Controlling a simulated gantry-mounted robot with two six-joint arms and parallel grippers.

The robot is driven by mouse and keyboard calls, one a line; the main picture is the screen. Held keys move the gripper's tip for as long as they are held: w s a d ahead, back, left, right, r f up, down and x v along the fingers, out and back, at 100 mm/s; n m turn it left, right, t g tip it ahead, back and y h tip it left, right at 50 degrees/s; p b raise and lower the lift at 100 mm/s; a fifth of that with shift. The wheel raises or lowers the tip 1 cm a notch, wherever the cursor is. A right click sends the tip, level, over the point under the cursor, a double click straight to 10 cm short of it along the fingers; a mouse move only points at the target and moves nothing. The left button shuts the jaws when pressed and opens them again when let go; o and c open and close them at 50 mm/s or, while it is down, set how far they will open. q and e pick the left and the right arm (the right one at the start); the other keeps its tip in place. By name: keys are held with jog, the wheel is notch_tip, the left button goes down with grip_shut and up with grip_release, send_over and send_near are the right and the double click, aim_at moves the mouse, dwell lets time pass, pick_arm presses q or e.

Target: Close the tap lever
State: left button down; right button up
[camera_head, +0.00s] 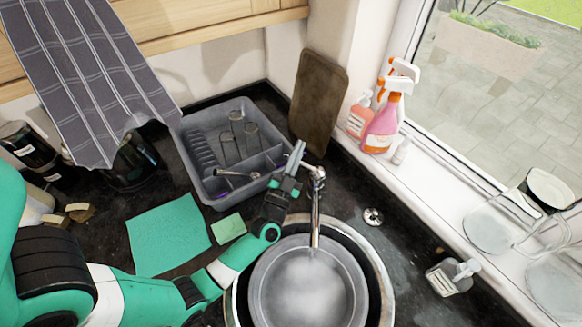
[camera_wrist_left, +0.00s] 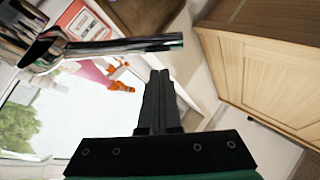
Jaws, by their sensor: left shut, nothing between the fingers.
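The chrome tap (camera_head: 316,182) stands behind the round sink, its spout (camera_head: 315,225) reaching over a metal pot (camera_head: 262,285) in the sink. The pot's inside is whitish and blurred; I cannot tell whether water runs. My left gripper (camera_head: 298,147) is just left of the tap's top, its fingers shut and empty. In the left wrist view, the chrome lever bar (camera_wrist_left: 125,46) lies across the picture just past my shut fingertips (camera_wrist_left: 158,73), with the tap body (camera_wrist_left: 22,38) at its left end. Contact between fingers and lever does not show. My right gripper is out of view.
A grey dish rack (camera_head: 188,125) with glasses stands behind my left gripper. A brown board (camera_head: 317,100) leans at the wall. Spray bottles (camera_head: 381,125) stand on the sill; a soap bottle (camera_head: 449,277) is right of the sink. A green cloth (camera_head: 168,235) lies left.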

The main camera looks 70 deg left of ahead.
pick_arm(q)
jog(key=f, duration=0.1)
jog(key=s+f, duration=0.2)
jog(key=shift+f+b, duration=0.35)
jog(key=shift+b, duration=0.05)
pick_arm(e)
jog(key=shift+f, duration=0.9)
pick_arm(q)
jog(key=shift+w, duration=0.1)
jog(key=shift+s+a+f+n+g+y+b, duration=0.25)
jog(key=shift+f+n+y+b, duration=0.1)
jog(key=shift+f+n+b, duration=0.25)
jog(key=shift+s+a+f+n+g+y+b, duration=0.1)
jog(key=shift+s+f+n+g+y+b, duration=0.15)
jog(key=shift+f+n+y+b, duration=0.3)
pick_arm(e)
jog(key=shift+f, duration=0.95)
pick_arm(q)
jog(key=shift+f, duration=0.1)
